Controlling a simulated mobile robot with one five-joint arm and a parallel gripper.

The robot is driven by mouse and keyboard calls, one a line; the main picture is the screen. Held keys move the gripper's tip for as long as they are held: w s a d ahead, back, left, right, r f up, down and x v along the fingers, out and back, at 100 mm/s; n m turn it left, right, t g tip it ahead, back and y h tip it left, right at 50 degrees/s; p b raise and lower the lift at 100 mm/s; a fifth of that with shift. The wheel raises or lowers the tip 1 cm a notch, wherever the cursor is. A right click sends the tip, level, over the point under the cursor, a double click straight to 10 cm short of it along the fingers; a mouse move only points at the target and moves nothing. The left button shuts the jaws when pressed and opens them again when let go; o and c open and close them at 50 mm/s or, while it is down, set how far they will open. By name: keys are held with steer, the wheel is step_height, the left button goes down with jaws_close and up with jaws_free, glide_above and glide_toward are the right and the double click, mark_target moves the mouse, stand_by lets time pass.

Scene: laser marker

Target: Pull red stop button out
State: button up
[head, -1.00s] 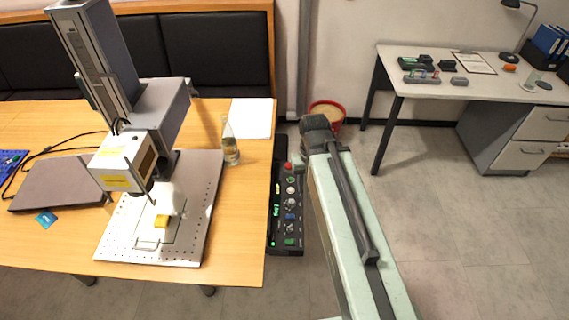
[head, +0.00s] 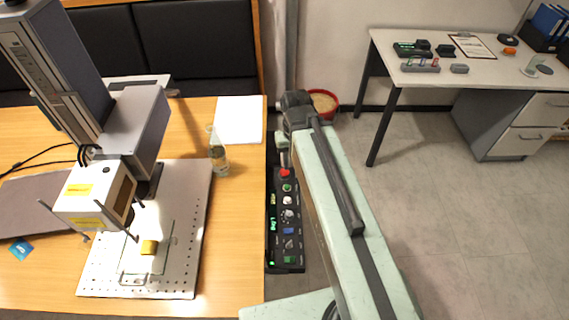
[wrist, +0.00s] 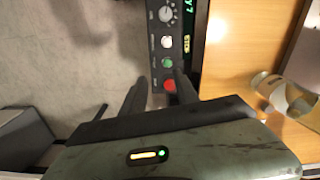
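The red stop button (head: 285,173) is at the far end of the black control panel (head: 273,262), which lies along the right edge of the wooden table. In the wrist view the red button (wrist: 169,85) shows between the two dark fingers of my gripper (wrist: 160,77), nearer the right finger. The fingers are apart, with a gap to the left of the button. I cannot tell whether the right finger touches it or how high the fingers are above it. In the head view the fingertips are not clear.
Green and white buttons and a knob (wrist: 167,14) are beside the red button. A bottle (head: 218,155) stands on the table near the panel. The laser marker (head: 98,193) stands at left. A red bin (head: 323,103) is on the floor, and a desk (head: 480,72) is at right.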

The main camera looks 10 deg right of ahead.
mark_target(284, 171)
steer(key=o, duration=0.3)
steer(key=shift+w+f, duration=0.1)
steer(key=shift+o, duration=0.8)
steer(key=w+f+m+b, duration=0.2)
steer(key=w+a+f+m+b, duration=0.1)
steer(key=w+f+m+b, duration=0.1)
steer(key=w+b, duration=0.1)
steer(key=w+f+m+b, duration=0.2)
steer(key=w+f, duration=0.1)
steer(key=shift+w+a, duration=0.15)
steer(key=shift+w, duration=0.05)
steer(key=shift+w+m, duration=0.1)
steer(key=shift+m, duration=0.3)
steer(key=shift+r, duration=0.1)
steer(key=shift+f, duration=0.25)
step_height(284, 171, down, 7)
steer(key=b, duration=0.7)
steer(key=shift+f+b, duration=0.2)
steer(key=shift+b, duration=0.2)
steer(key=shift+r, duration=0.1)
jaws_close()
